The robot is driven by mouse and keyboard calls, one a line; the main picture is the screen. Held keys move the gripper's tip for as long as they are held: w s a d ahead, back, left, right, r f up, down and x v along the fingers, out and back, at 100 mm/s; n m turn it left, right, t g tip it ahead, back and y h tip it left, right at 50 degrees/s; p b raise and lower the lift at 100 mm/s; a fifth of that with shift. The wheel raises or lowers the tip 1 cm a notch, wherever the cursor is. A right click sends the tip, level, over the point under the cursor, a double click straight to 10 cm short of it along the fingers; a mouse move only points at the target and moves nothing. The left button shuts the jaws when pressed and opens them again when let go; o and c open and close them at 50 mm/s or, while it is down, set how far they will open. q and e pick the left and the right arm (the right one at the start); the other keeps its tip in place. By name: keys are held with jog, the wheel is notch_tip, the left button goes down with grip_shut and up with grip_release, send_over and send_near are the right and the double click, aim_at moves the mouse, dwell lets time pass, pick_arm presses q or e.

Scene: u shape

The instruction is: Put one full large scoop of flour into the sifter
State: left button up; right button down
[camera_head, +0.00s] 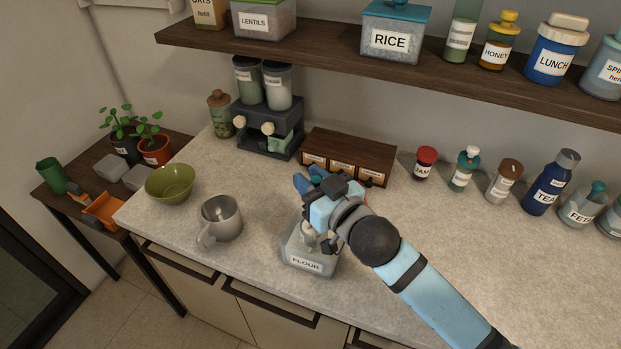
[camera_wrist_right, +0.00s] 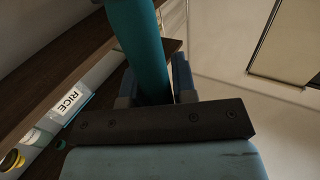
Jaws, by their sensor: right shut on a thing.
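The flour container (camera_head: 306,263), a clear box with a FLOUR label, stands on the counter near its front edge. My right gripper (camera_head: 322,203) is over it, shut on a teal handle (camera_wrist_right: 140,45) that passes between its fingers in the wrist view. The handle looks like that of a scoop; its bowl cannot be made out clearly, and my gripper covers much of the container's top. A grey metal cup with a side handle, apparently the sifter (camera_head: 230,227), stands upright to the left of the flour. My left gripper is not in view.
A green bowl (camera_head: 170,184) stands left of the sifter. A wooden drawer box (camera_head: 375,150) and a dark dispenser (camera_head: 262,140) stand behind. Several jars line the back right. A shelf (camera_head: 310,55) hangs above. The counter right of my arm is clear.

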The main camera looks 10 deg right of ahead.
pick_arm(q)
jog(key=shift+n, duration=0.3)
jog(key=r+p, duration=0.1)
jog(key=p, duration=0.1)
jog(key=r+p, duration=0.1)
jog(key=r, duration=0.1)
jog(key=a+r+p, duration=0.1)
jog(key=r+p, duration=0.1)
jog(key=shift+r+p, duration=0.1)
jog(key=shift+p, duration=0.25)
